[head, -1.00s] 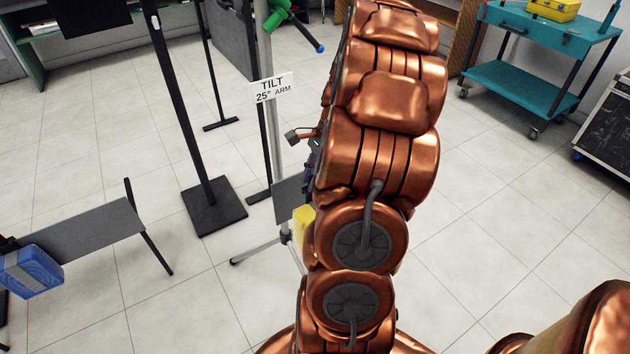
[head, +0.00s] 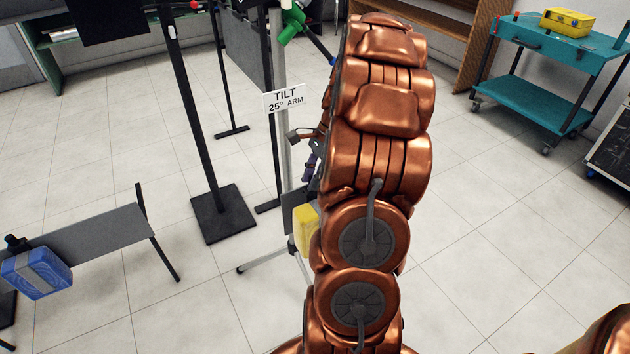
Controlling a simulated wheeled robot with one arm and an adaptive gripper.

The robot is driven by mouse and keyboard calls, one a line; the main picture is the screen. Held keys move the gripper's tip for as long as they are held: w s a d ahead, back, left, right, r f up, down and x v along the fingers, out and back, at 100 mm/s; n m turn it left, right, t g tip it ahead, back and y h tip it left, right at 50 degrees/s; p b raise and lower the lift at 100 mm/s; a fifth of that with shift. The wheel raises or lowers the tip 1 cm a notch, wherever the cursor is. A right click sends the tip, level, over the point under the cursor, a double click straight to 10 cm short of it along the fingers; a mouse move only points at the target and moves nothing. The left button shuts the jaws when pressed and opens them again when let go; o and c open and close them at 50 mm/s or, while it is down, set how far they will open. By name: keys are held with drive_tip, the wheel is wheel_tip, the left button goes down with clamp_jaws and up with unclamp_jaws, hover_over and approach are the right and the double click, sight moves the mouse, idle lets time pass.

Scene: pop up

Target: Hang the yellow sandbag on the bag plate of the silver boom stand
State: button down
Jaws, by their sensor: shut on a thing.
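The silver boom stand (head: 286,150) rises left of my arm, with a green clamp (head: 292,26) near its top and tripod legs on the floor. A dark grey bag plate (head: 291,212) sits low on it. The yellow sandbag (head: 306,228) shows as a narrow strip between that plate and my arm; my arm hides its right part and its handle. I cannot tell whether the bag touches the plate. My gripper (head: 311,168) shows only as dark and purple parts at the arm's left edge, just above the bag, shut on it; its fingertips are mostly hidden.
A white "TILT 25° ARM" sign (head: 284,98) is on the stand. Black stands with a square base (head: 223,212) stand left of it. A blue sandbag (head: 36,272) hangs at a grey panel (head: 90,238). A teal cart (head: 548,95) with a yellow case is back right.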

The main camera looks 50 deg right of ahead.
drive_tip(key=shift+w+d+b, duration=0.1)
drive_tip(key=shift+w+d, duration=0.15)
drive_tip(key=shift+w, duration=0.4)
drive_tip(key=shift+w+d+b, duration=0.1)
drive_tip(key=shift+w+d, duration=0.15)
drive_tip(key=shift+w, duration=0.4)
drive_tip(key=shift+w+d+b, duration=0.1)
drive_tip(key=shift+w+d, duration=0.15)
drive_tip(key=shift+w, duration=0.4)
drive_tip(key=shift+a+f, duration=0.1)
drive_tip(key=shift+f, duration=0.5)
drive_tip(key=c, duration=0.9)
unclamp_jaws()
drive_tip(key=shift+s+f, duration=0.1)
drive_tip(key=shift+f, duration=0.05)
drive_tip(key=shift+o, duration=0.2)
drive_tip(key=v, duration=1.2)
